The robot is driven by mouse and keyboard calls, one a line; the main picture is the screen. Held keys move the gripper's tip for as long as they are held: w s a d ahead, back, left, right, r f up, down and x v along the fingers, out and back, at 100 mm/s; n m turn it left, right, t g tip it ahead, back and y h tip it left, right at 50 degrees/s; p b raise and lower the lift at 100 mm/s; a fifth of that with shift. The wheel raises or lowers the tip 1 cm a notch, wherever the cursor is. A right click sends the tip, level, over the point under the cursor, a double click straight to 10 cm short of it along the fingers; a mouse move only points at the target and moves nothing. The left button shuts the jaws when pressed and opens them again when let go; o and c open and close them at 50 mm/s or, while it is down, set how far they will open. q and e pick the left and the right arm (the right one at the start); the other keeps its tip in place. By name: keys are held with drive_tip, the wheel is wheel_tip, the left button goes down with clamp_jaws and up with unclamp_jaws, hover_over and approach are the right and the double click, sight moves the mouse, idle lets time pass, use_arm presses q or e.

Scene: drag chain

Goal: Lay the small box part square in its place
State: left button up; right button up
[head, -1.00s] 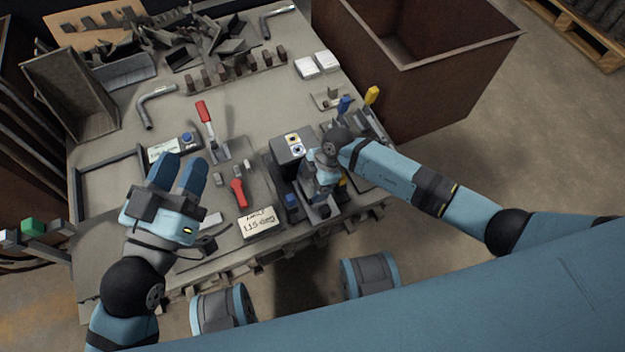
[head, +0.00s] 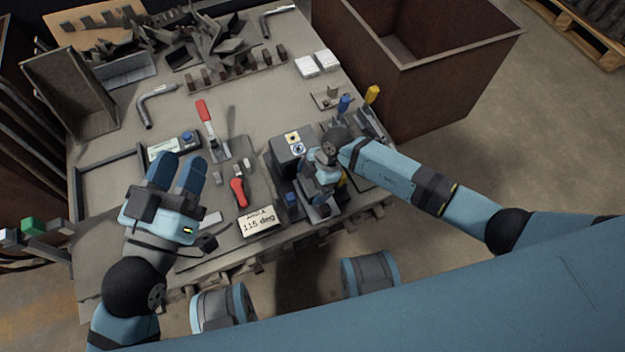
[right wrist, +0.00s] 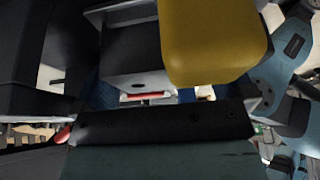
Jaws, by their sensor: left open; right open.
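My left gripper (head: 181,163) is open and empty above the left front of the bench, its two blue fingers pointing toward the back. In the right wrist view, a grey block with a dark hole (right wrist: 137,82) and a yellow block (right wrist: 212,42) are close to the gripper. I cannot tell which piece is the small box part.
A red-handled clamp (head: 206,112) and a second red handle (head: 239,192) stand mid-bench, near a lettered card (head: 257,221). Blue (head: 344,103) and yellow (head: 372,94) handles rise at the right. Metal scraps (head: 215,45) crowd the back. A rusty bin (head: 450,85) stands right of the bench.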

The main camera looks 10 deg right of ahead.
drive_tip(key=p+v, duration=0.1)
drive_tip(key=v, duration=0.2)
use_arm(q)
drive_tip(key=a+f+g+y+p, duration=0.3)
drive_tip(key=f+p, duration=0.1)
drive_tip(key=f, duration=0.3)
drive_tip(key=shift+s+f, duration=0.15)
drive_tip(key=shift+s, duration=0.05)
use_arm(e)
drive_tip(key=v, duration=1)
drive_tip(key=shift+d+r, duration=0.15)
drive_tip(key=shift+r, duration=0.25)
